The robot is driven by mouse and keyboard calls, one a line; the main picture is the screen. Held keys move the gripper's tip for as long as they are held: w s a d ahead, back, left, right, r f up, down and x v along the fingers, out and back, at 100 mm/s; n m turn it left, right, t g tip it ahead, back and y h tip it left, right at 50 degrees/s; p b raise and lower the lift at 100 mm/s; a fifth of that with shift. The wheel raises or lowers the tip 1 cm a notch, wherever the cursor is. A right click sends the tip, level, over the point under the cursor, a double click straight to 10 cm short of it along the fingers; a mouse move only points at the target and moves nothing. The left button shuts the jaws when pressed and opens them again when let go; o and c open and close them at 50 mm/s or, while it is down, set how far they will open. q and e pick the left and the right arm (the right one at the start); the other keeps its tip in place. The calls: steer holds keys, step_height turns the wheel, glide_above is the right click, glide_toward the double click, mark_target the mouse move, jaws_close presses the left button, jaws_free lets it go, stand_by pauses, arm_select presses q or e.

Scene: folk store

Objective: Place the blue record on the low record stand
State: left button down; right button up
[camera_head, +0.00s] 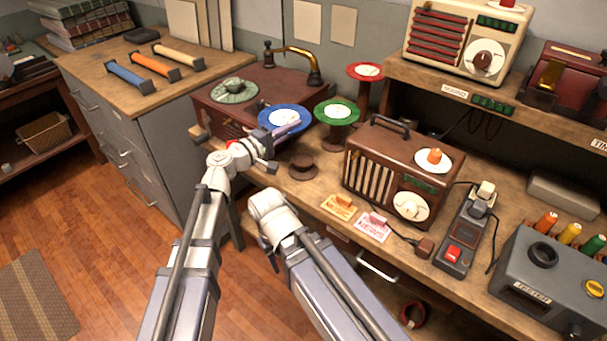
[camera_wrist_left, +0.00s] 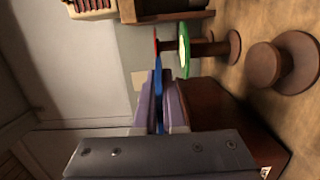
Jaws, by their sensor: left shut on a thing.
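My left gripper (camera_head: 277,136) is shut on the edge of the blue record (camera_head: 285,117), which has a white label and lies about flat in the head view. In the left wrist view the blue record (camera_wrist_left: 158,72) shows edge-on between the finger pads. The low record stand (camera_head: 303,166), brown and empty, is on the bench below and slightly right of the record; it also shows in the left wrist view (camera_wrist_left: 264,66). The record is held above it and to its left, apart from it. My right arm (camera_head: 305,262) is in view, but its gripper is not visible.
A green record (camera_head: 336,111) and a red record (camera_head: 367,71) sit on taller stands just behind. A record player (camera_head: 240,95) stands behind left, a brown radio (camera_head: 400,170) to the right. Cards (camera_head: 340,206) lie near the bench's front edge.

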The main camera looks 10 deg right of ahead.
arm_select(q)
steer(key=shift+m+g+h, duration=0.4)
steer(key=shift+m+g, duration=0.2)
steer(key=shift+g, duration=0.2)
steer(key=d+f+b, duration=0.1)
steer(key=f+b, duration=0.1)
steer(key=f, duration=0.1)
steer(key=s+d+f+b, duration=0.1)
steer(key=d+f+b, duration=0.1)
steer(key=f+b, duration=0.1)
steer(key=s+d+f+b, duration=0.1)
steer(key=f+b, duration=0.2)
steer(key=f, duration=0.1)
steer(key=shift+s+d, duration=0.1)
steer(key=shift+d, duration=0.05)
arm_select(e)
step_height(320, 180, down, 10)
arm_select(q)
steer(key=shift+f+b, duration=0.15)
steer(key=shift+b, duration=0.25)
arm_select(e)
steer(key=shift+f, duration=0.15)
arm_select(q)
step_height(320, 180, down, 4)
steer(key=b, duration=0.3)
steer(key=shift+r, duration=0.25)
arm_select(e)
step_height(320, 180, down, 3)
steer(key=shift+f, duration=0.2)
